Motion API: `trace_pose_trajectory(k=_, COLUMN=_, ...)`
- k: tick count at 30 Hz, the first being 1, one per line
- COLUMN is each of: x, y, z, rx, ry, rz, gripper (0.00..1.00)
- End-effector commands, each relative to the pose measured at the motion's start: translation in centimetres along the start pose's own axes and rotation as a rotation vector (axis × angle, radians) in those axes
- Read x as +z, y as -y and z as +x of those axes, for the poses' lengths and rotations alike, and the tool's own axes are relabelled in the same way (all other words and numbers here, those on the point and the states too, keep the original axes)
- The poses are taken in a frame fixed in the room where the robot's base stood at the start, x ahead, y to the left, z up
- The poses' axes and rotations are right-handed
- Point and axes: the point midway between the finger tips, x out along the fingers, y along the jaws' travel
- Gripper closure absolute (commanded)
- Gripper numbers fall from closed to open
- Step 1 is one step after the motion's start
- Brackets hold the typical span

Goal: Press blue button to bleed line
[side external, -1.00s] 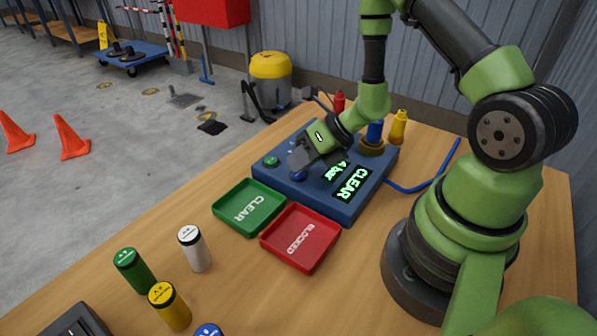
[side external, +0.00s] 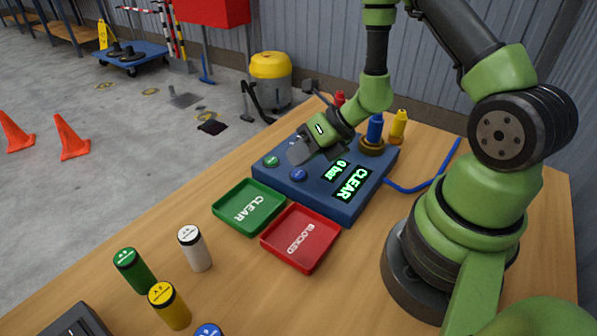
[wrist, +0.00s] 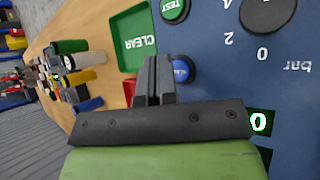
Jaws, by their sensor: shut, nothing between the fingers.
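The blue control box (side external: 322,207) stands on the wooden table with a blue button (side external: 298,175) and a green button (side external: 271,160). Its displays read "0 bar" (side external: 341,170) and "CLEAR" (side external: 353,185). In the wrist view the blue button (wrist: 183,69) shows just beside the fingers, and the green button (wrist: 174,9) reads "TEST". My gripper (side external: 299,154) is shut and empty. It hovers above the box, just above and behind the blue button in the side view, apart from it. A blue nozzle-like cylinder (side external: 375,127) stands upright in a brass fitting at the box's back corner.
A green CLEAR tray (side external: 268,229) and a red BLOCKED tray (side external: 304,266) lie empty before the box. Several capped cylinders, including a white one (side external: 197,252), stand at the front left. Red (side external: 339,98) and yellow (side external: 398,127) cylinders stand behind. A blue hose (side external: 432,187) runs right.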

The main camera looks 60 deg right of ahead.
Motion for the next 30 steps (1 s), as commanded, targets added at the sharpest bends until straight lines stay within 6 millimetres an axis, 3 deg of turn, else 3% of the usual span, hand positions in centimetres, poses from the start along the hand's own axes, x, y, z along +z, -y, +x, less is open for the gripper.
trace_pose_trajectory(k=8, x=0.2, y=-0.1, z=-0.2, rx=0.0, ry=0.001, rz=-0.002, gripper=1.0)
trace_pose_trajectory(k=21, x=2.3, y=-2.2, z=-3.0, rx=0.001, ry=0.003, rz=-0.003, gripper=1.0)
trace_pose_trajectory(k=30, x=2.5, y=-2.5, z=-3.5, rx=0.0, ry=0.0, rz=0.0, gripper=1.0)
